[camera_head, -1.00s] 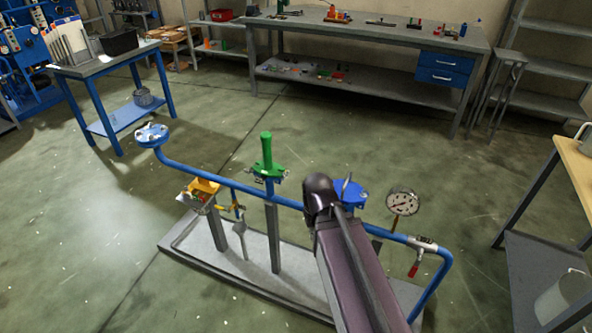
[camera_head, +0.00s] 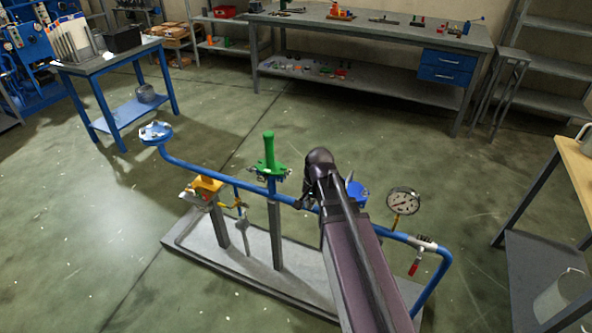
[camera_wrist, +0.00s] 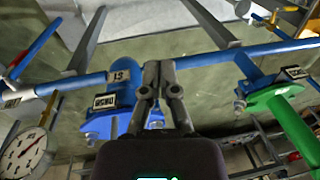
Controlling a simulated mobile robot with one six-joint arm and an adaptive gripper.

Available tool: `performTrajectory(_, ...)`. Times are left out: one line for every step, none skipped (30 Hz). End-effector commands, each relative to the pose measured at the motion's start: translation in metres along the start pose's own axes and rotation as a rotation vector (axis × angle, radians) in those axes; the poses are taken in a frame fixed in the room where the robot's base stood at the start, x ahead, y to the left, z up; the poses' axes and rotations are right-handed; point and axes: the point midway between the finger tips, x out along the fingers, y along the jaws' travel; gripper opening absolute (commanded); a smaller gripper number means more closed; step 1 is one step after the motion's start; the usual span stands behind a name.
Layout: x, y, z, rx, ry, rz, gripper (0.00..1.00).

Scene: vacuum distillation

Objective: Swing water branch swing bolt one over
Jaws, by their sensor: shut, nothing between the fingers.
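A blue pipe (camera_head: 230,180) runs across a stand and carries a blue flanged fitting (camera_head: 357,193), partly hidden by my arm. In the wrist view this blue fitting (camera_wrist: 122,98) is just left of my gripper, with small labels and a metal bolt (camera_wrist: 92,139) at its flange edge. A green flanged fitting (camera_head: 268,160) stands further left on the pipe; it is at the right in the wrist view (camera_wrist: 268,98), with a bolt (camera_wrist: 240,106) at its edge. My gripper (camera_wrist: 158,65) is shut and empty, between the two fittings. I cannot tell whether it touches anything.
A pressure gauge (camera_head: 403,201) and a red-handled valve (camera_head: 416,262) are right of my arm. A yellow fitting (camera_head: 207,187) and a blue end flange (camera_head: 156,132) are left. The grey base plate (camera_head: 190,238) stands on open floor. Benches line the room.

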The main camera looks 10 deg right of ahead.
Motion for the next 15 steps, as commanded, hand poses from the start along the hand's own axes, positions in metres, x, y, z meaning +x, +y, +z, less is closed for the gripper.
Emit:
performTrajectory(-0.003, -0.009, -0.016, 0.079, 0.004, -0.016, 0.00)
performTrajectory(-0.004, -0.013, -0.023, 0.131, 0.005, -0.027, 0.00)
performTrajectory(-0.005, -0.017, -0.032, 0.201, 0.007, -0.040, 0.00)
performTrajectory(-0.006, -0.021, -0.039, 0.253, 0.009, -0.051, 0.00)
performTrajectory(-0.007, -0.024, -0.046, 0.305, 0.008, -0.061, 0.00)
performTrajectory(-0.009, -0.029, -0.055, 0.374, 0.007, -0.075, 0.00)
performTrajectory(-0.010, -0.032, -0.062, 0.425, 0.007, -0.086, 0.00)
performTrajectory(-0.011, -0.035, -0.069, 0.477, 0.007, -0.097, 0.00)
performTrajectory(-0.012, -0.039, -0.078, 0.547, 0.004, -0.111, 0.00)
performTrajectory(-0.013, -0.043, -0.085, 0.599, 0.001, -0.122, 0.00)
performTrajectory(-0.015, -0.045, -0.092, 0.650, -0.001, -0.133, 0.00)
performTrajectory(-0.016, -0.049, -0.101, 0.716, -0.005, -0.146, 0.00)
performTrajectory(-0.017, -0.052, -0.107, 0.765, -0.009, -0.156, 0.00)
performTrajectory(-0.018, -0.054, -0.113, 0.810, -0.013, -0.166, 0.00)
performTrajectory(-0.019, -0.058, -0.121, 0.869, -0.018, -0.179, 0.00)
